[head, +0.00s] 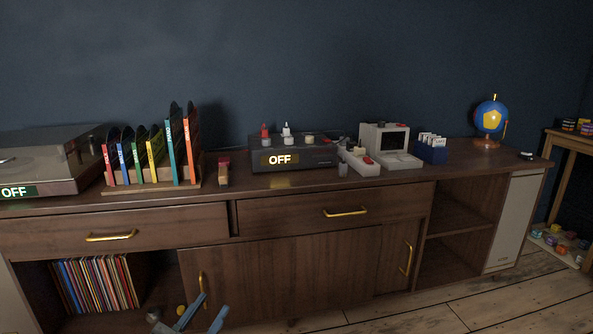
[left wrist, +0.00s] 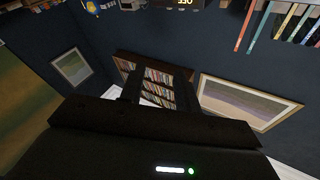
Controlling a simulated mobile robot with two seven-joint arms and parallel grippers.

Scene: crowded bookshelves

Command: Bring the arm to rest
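My left gripper (head: 213,303) shows at the bottom edge of the head view, in front of the low cabinet doors. Its two blue fingers stand apart with a gap between them, and I see nothing held there. The rest of that arm is mostly cut off by the frame edge. My right gripper is in neither view.
A long wooden sideboard (head: 300,262) fills the head view. On top stand a record player (head: 40,160), a rack of coloured records (head: 150,155), a dark box with an OFF display (head: 310,153), a small grey computer (head: 385,140) and a globe (head: 491,117). Bare floor (head: 450,312) lies at lower right.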

